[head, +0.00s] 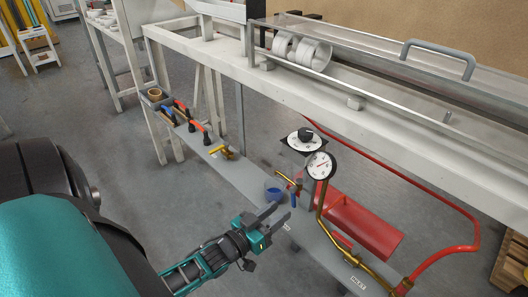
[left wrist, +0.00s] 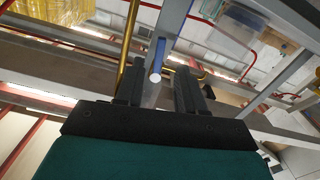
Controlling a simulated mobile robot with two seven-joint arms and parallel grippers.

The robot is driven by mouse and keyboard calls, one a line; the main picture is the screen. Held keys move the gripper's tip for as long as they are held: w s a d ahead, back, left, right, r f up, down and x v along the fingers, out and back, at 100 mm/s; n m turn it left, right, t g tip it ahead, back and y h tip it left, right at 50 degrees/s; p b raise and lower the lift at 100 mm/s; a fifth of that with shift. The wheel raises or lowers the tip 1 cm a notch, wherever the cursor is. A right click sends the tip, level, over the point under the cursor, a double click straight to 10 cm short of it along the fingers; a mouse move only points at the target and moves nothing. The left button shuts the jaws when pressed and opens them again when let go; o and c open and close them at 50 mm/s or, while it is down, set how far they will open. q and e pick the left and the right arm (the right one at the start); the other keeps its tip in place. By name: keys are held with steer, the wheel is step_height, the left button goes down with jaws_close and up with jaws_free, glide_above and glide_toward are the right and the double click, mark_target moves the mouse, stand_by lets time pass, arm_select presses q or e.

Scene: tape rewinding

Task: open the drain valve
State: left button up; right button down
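The drain valve appears as a small brass fitting with a blue lever (head: 293,200), beside the brass pipe below the pressure gauge (head: 321,166). In the left wrist view a blue bar with a round white end (left wrist: 157,55) shows in the gap between my fingers; it looks like the same lever. My left gripper (head: 279,212) is open and empty, just left of and nearer than the lever. Its two dark fingers also show in the left wrist view (left wrist: 159,78), apart. I cannot tell how far the lever is from the fingertips. My right gripper is out of view.
A red tank (head: 365,225), a brass pipe and a red hose (head: 430,207) lie to the right. The white bench beam (head: 300,85) runs above. Orange-handled tools (head: 190,117) lie farther left.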

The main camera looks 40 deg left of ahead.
arm_select(q)
steer(key=shift+s+a, duration=0.15)
steer(key=shift+s, duration=2)
